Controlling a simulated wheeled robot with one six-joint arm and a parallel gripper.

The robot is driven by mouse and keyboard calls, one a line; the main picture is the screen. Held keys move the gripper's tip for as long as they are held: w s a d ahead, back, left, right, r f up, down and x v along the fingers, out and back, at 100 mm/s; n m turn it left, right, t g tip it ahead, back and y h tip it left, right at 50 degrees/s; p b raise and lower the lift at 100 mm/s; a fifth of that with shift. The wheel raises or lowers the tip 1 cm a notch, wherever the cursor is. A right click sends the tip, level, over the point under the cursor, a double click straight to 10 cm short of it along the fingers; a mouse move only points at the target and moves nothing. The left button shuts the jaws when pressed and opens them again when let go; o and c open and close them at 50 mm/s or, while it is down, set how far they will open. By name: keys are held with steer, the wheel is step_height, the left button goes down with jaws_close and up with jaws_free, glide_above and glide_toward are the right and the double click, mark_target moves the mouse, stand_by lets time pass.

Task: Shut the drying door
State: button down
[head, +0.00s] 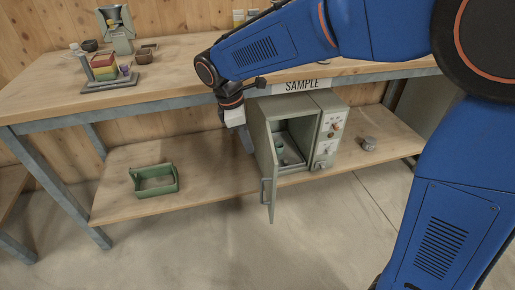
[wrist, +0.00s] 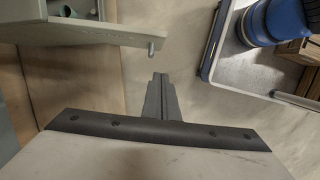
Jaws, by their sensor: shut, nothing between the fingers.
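The drying oven (head: 326,125) is a grey-green box on the lower shelf, under the SAMPLE label. Its door (head: 265,168) stands wide open, swung out past the shelf's front edge, with a handle (head: 264,192) on its outer face. The door also shows at the upper left in the wrist view (wrist: 115,35), with a handle peg (wrist: 153,46). My gripper (head: 247,143) is shut and empty, pointing down on the left, outer side of the door. In the wrist view its fingers (wrist: 160,82) appear apart from the door. Whether they touch it is unclear in the head view.
A small green cup (head: 281,147) stands inside the oven. A green open carrier (head: 154,180) sits on the shelf at left, and a round grey tin (head: 369,143) at right. The bench top (head: 190,65) overhangs the shelf. The floor in front is clear.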

steer(key=d+f, duration=0.6)
steer(key=f, duration=0.2)
steer(key=shift+w+f, duration=0.15)
steer(key=shift+w, duration=0.15)
steer(key=shift+d, duration=0.1)
